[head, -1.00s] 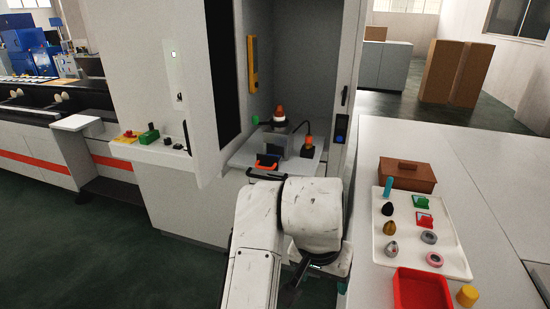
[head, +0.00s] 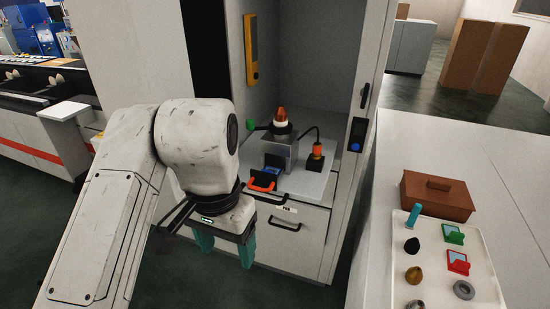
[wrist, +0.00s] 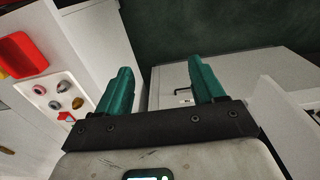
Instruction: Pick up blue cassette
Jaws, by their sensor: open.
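A small blue piece (head: 271,172), which looks like the blue cassette, sits low on the machine's grey shelf in the head view, at the foot of a grey block. Its outline is small and partly hidden by darker parts around it. My gripper (head: 225,245) points down with its teal fingers apart and empty. It is in front of the machine, left of the blue piece and lower in the picture. In the wrist view my gripper (wrist: 160,70) has nothing between its fingers, and I cannot make out the blue piece there.
An orange bar-shaped handle (head: 262,185) is at the shelf's front edge, above a drawer front (head: 305,235). A cable and an orange-topped fixture (head: 316,157) stand at the shelf's right. A white tray (head: 485,292) with green and red cassettes lies on the right counter. A brown box (head: 436,199) is behind it.

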